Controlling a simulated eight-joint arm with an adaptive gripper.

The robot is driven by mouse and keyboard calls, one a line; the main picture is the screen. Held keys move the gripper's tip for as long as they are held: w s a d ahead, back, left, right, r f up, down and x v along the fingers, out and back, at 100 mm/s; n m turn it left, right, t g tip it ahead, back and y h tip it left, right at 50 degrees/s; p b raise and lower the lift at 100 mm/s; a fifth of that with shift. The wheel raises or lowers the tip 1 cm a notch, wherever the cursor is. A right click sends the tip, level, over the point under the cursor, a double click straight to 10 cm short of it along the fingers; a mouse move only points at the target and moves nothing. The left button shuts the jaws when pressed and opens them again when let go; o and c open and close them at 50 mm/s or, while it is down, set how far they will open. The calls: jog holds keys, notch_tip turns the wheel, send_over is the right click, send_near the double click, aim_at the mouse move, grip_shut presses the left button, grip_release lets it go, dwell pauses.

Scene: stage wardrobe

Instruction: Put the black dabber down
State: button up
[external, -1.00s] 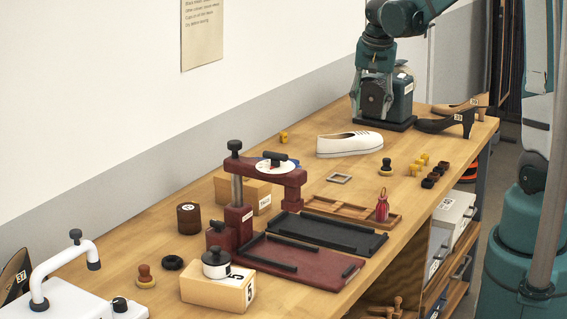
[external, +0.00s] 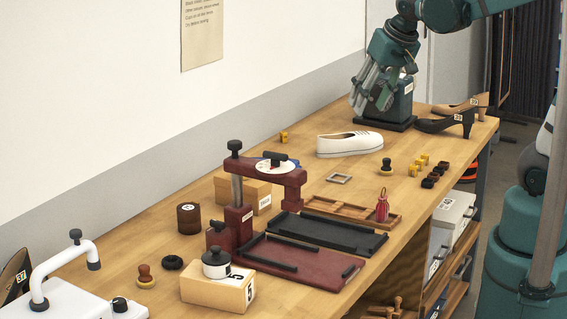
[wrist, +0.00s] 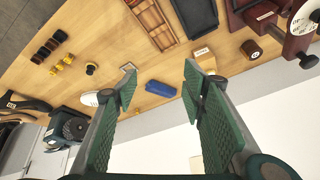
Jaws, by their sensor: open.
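My gripper (external: 369,103) is raised over the far part of the bench, above and behind the white shoe. In the wrist view my gripper (wrist: 158,82) has its two green-padded fingers wide apart with nothing between them.
A white shoe (external: 349,144), small yellow and dark blocks (external: 427,177) and a grey square frame (external: 339,178) lie near the dabber. A dark red press (external: 245,213) stands in the middle of the bench. A blue item (wrist: 160,89) shows in the wrist view. A brown dabber (external: 146,277) stands front left.

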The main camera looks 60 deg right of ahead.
jog(key=s+a+n+t+y, duration=0.1)
jog(key=s+a+n+t, duration=0.1)
jog(key=s+a+n, duration=0.4)
jog(key=s+a, duration=0.3)
jog(key=a, duration=0.2)
jog(key=shift+r+n, duration=0.15)
jog(key=shift+n, duration=0.15)
jog(key=shift+s, duration=0.1)
notch_tip(320, 180, down, 5)
jog(key=b, duration=0.4)
jog(key=shift+r+b, duration=0.1)
jog(key=shift+b, duration=0.25)
dwell(0.8)
